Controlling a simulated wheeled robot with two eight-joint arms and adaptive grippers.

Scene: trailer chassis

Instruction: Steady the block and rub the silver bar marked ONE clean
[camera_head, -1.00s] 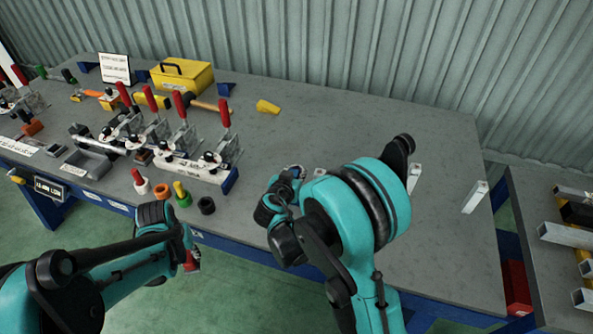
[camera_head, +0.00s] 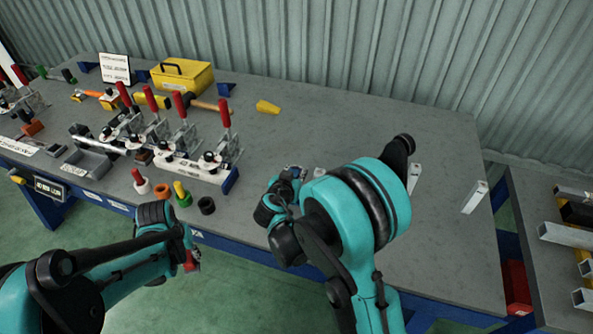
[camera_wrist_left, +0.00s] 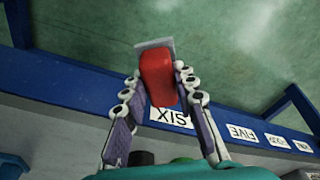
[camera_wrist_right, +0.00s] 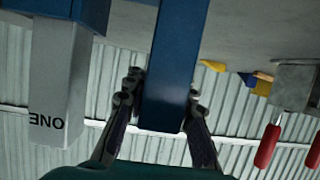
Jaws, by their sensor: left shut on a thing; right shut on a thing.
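In the left wrist view my left gripper (camera_wrist_left: 158,80) is shut on a red block-like tool (camera_wrist_left: 158,76) with a flat grey plate at its far end. The tool also shows in the head view (camera_head: 191,262), off the bench's front edge. In the right wrist view my right gripper (camera_wrist_right: 162,90) is shut on a blue block (camera_wrist_right: 176,55). The silver bar marked ONE (camera_wrist_right: 60,85) stands out to the left of that block, its lettering upside down. A blue piece lies against the bar's upper end.
Red-handled clamps (camera_head: 200,165) stand on the bench at left, with small coloured pots (camera_head: 183,195) before them. A yellow toolbox (camera_head: 183,78) and yellow wedge (camera_head: 268,107) lie behind. Another silver bar (camera_head: 474,197) lies at right. The bench's middle back is clear.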

